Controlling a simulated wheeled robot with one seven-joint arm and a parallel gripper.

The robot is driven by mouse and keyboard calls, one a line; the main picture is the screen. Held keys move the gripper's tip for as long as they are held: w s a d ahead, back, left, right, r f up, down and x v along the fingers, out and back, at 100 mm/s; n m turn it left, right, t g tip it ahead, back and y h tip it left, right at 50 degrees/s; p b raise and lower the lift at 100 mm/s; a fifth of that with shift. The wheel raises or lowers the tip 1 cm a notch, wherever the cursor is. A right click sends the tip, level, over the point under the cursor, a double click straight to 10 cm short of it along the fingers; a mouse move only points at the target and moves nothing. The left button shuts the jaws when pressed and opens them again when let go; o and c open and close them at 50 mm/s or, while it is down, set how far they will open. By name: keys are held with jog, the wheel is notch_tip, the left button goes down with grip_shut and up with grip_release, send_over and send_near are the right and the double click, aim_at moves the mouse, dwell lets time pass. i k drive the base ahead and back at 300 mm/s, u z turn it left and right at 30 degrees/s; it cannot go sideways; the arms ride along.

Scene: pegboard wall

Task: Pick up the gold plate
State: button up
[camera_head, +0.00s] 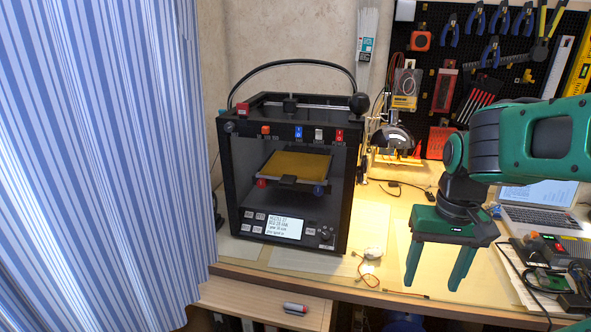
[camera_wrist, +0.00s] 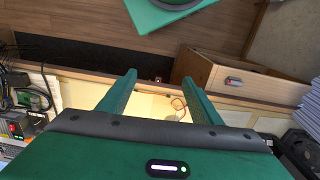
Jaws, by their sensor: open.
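The gold plate (camera_head: 295,167) lies flat on the print bed inside a black 3D printer (camera_head: 235,172), whose front is open. My gripper (camera_head: 433,285) hangs to the right of the printer, fingers pointing down over the workbench, open and empty. In the wrist view my gripper's two fingers (camera_wrist: 158,88) are spread apart with nothing between them. The gold plate does not show in the wrist view.
The printer's top frame and side posts surround the plate. A laptop (camera_head: 540,205) and electronics (camera_head: 560,260) lie on the bench at right. A striped curtain (camera_head: 95,150) hangs at left.

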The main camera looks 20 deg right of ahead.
aim_at(291, 166)
jog(key=z, duration=1.1)
jog(key=k, duration=1.35)
jog(key=u, duration=1.2)
jog(key=i, duration=1)
jog(key=z, duration=0.1)
